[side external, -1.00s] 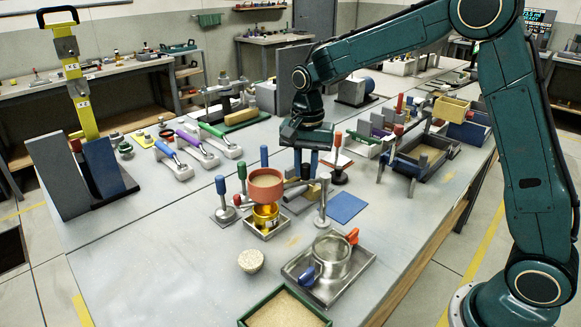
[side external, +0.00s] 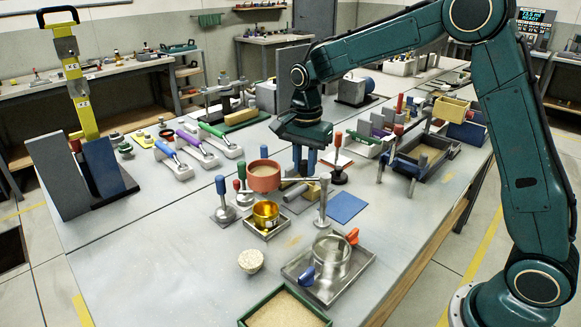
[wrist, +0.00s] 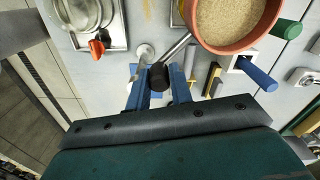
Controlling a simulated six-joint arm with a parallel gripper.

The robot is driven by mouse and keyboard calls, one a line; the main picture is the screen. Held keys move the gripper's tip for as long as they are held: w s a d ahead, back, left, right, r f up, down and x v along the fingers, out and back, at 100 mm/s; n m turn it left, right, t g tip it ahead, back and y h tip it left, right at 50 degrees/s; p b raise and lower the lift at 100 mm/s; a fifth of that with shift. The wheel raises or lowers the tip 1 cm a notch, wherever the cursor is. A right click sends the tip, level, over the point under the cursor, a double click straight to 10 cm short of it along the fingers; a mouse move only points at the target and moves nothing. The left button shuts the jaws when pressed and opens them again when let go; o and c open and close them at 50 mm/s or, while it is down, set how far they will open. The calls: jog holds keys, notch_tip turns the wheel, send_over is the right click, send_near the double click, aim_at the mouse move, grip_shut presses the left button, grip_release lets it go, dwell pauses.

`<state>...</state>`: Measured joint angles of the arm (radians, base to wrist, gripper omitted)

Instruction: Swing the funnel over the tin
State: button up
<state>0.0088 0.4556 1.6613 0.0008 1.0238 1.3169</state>
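The funnel looks like a red bowl filled with sand (side external: 264,184), raised above the table; its rim (wrist: 246,48) shows at the top right of the wrist view. The gold tin (side external: 265,216) stands on a small tray in front of it and is lower. The funnel appears behind the tin, not squarely over it. A grey rod runs from the funnel to a black grip (wrist: 158,76). My gripper (side external: 306,170) is at the right of the funnel.
Upright handles stand near the funnel: a grey one with a blue top (side external: 222,200) at the left and a red-topped one (side external: 323,200) at the right. A metal tray with a glass dish (side external: 331,262) is in front. A blue mat (side external: 346,207) lies at the right.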

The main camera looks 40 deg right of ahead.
jog(key=o, duration=0.3)
jog(key=shift+o, duration=0.2)
jog(key=shift+r, duration=0.15)
notch_tip(320, 180, up, 14)
dwell(0.5)
dwell(0.3)
jog(key=s+r+n+t, duration=0.3)
jog(key=s+n, duration=0.5)
jog(key=s, duration=0.8)
jog(key=s+f+n+t, duration=0.1)
jog(key=s+f+n, duration=0.2)
jog(key=s, duration=0.3)
jog(key=s+f+n+t, duration=0.1)
jog(key=s+f+n, duration=0.2)
jog(key=s, duration=0.4)
jog(key=shift+a+f+n+t, duration=0.2)
jog(key=shift+f+n+t, duration=0.15)
jog(key=shift+n, duration=0.25)
